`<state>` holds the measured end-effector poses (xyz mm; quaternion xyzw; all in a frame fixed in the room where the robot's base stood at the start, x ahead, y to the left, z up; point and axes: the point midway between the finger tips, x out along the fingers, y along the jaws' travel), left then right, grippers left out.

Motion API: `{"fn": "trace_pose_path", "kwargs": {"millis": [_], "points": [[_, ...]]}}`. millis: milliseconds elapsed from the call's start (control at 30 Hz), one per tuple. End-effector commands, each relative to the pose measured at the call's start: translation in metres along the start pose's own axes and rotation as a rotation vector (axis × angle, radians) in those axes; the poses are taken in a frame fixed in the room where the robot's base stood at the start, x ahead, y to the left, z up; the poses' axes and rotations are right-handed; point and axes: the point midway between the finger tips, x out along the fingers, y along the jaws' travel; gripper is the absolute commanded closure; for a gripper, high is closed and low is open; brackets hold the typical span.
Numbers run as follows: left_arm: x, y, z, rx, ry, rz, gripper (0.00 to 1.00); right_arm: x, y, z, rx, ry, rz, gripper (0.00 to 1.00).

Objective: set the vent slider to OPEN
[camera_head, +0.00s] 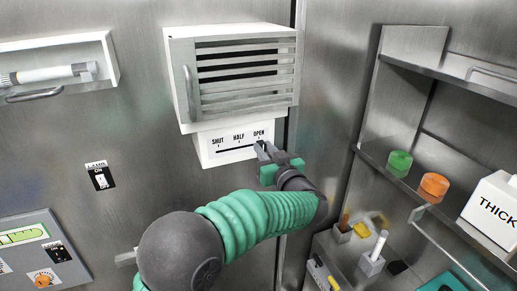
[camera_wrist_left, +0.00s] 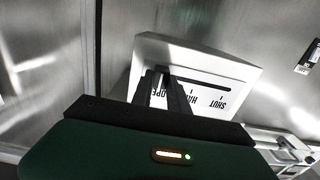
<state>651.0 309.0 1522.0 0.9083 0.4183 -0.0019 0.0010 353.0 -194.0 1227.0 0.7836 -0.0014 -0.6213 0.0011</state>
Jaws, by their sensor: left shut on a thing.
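The vent (camera_head: 240,75) is a white box with grey slats on the wall. Below it is a white slider panel (camera_head: 208,149) marked SHUT, HALF and OPEN from left to right, with a dark slot. My left gripper (camera_head: 262,148) is at the slot's right end, by the OPEN mark, shut on the slider knob. The knob is mostly hidden by the fingers. In the left wrist view the panel (camera_wrist_left: 235,75) appears upside down, and the fingers (camera_wrist_left: 165,88) are at the slot's end beside the partly covered OPEN label. My right gripper is not in view.
A lamp switch (camera_head: 100,177) is on the wall at left, below a white holder (camera_head: 112,60) with a tube. Shelves at right hold a green puck (camera_head: 399,162), an orange puck (camera_head: 434,186) and a white box (camera_head: 492,212) marked THICK. A wall corner is close right of the vent.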

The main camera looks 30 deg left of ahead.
Motion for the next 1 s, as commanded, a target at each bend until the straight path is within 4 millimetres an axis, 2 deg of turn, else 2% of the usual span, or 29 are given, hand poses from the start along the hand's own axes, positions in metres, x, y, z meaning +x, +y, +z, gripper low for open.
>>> {"fn": "trace_pose_path", "kwargs": {"millis": [33, 133, 167, 300, 333, 867, 1000], "points": [[-0.0046, 0.0067, -0.0013, -0.003, 0.001, 0.017, 1.00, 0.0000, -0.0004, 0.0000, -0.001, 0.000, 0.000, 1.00], [-0.0041, 0.0069, -0.0015, -0.002, 0.002, 0.013, 1.00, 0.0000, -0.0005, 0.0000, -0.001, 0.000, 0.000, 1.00], [-0.0042, 0.0072, -0.0016, -0.001, 0.002, 0.011, 0.78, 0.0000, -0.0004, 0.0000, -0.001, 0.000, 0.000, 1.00], [-0.0044, 0.0077, -0.0016, 0.001, 0.003, 0.006, 0.60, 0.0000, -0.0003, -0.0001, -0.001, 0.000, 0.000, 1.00], [-0.0041, 0.0074, -0.0015, 0.001, 0.003, 0.005, 0.58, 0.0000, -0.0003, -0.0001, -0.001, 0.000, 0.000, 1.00], [0.0002, 0.0013, -0.0008, -0.002, 0.001, 0.001, 0.58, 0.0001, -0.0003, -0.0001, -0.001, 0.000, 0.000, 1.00], [-0.0082, 0.0021, 0.0012, -0.002, 0.002, 0.001, 0.58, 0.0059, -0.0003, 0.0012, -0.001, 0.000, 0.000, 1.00]]}}
